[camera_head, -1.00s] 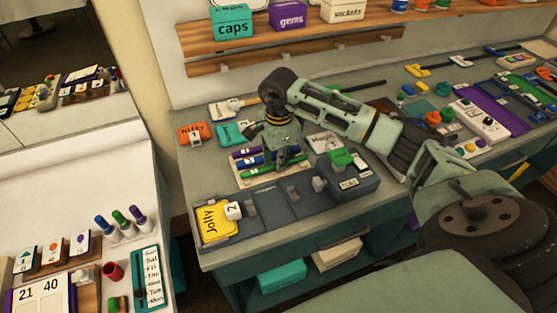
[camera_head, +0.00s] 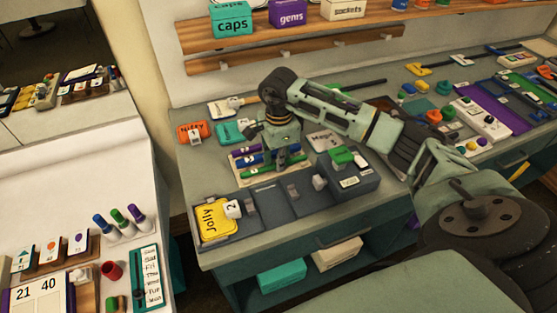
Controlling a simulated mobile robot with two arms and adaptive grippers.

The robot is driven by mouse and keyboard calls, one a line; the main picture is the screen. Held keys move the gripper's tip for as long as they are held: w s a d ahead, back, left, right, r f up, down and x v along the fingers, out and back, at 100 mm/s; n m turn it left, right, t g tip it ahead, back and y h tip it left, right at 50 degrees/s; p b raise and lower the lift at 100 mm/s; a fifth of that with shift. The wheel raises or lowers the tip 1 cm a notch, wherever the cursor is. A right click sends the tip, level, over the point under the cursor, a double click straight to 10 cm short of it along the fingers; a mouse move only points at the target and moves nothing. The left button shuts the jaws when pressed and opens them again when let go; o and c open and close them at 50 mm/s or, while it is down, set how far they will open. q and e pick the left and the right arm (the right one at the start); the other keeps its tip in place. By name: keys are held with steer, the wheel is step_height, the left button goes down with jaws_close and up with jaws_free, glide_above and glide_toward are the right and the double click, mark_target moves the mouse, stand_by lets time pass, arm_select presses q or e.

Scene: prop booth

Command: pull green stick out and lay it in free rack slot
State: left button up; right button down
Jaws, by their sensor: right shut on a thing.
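The green stick (camera_head: 259,174) lies lengthwise at the front of a pale rack (camera_head: 241,183), with a blue stick (camera_head: 250,161) and a purple stick (camera_head: 245,151) behind it. My right gripper (camera_head: 284,166) points down over the right part of the rack. It is shut on the green stick, and its fingers hide part of the stick and of the rack behind. I cannot tell whether the stick is clear of its slot. My left gripper is not in view.
A dark box (camera_head: 349,180) with a green piece (camera_head: 342,155) stands to the right. Orange (camera_head: 192,132) and teal (camera_head: 230,133) items lie behind left. Upright markers (camera_head: 119,220) stand on the white left table.

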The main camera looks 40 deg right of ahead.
steer(key=shift+f, duration=0.1)
stand_by(0.6)
steer(key=c, duration=1.7)
jaws_free()
steer(key=shift+c, duration=0.6)
steer(key=shift+c, duration=1)
steer(key=shift+r+p, duration=2.1)
steer(key=shift+r, duration=1.95)
